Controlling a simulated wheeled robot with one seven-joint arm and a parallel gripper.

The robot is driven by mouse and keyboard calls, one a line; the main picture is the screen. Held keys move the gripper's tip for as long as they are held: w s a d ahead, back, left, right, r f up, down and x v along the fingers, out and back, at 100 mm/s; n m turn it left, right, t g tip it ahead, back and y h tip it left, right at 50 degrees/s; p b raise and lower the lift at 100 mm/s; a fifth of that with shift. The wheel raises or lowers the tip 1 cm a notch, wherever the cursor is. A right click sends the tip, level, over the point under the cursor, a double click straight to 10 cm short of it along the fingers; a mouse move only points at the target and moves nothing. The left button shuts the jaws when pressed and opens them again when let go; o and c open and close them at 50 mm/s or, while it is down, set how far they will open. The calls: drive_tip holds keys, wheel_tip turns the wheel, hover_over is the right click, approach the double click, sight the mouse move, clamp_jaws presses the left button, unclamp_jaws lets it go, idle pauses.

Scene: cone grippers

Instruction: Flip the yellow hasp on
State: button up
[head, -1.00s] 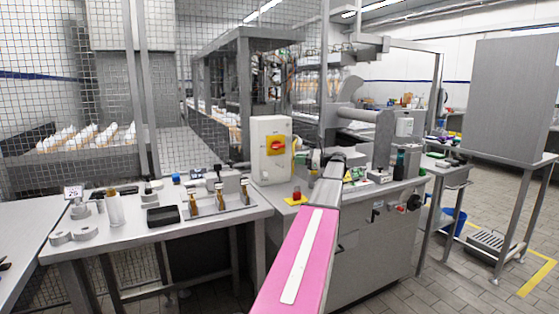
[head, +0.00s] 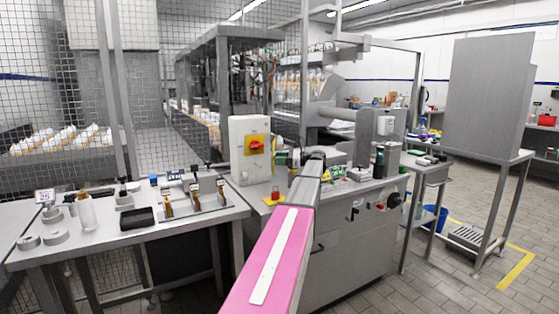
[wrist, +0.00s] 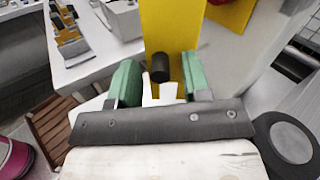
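In the wrist view a tall yellow part (wrist: 171,30) stands ahead of my gripper, with a short black cylinder (wrist: 161,67) in front of it. My gripper (wrist: 160,79) has two green fingers spread apart, one on each side of the cylinder in the picture. I cannot tell whether they touch the cylinder or the yellow part. In the head view a yellow plate with a red knob (head: 254,146) is on a white box (head: 238,168) on the bench. My pink arm reaches towards the machine, and its gripper is hidden there. I cannot tell which yellow part is the hasp.
The left bench (head: 190,225) holds a black box (head: 137,218), a bottle (head: 86,212) and a tray of brass-coloured clips (head: 195,197). A small yellow block with a red top (head: 274,197) lies near the white box.

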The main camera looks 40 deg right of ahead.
drive_tip(key=v, duration=1)
drive_tip(key=shift+s+d, duration=0.25)
drive_tip(key=shift+s, duration=0.05)
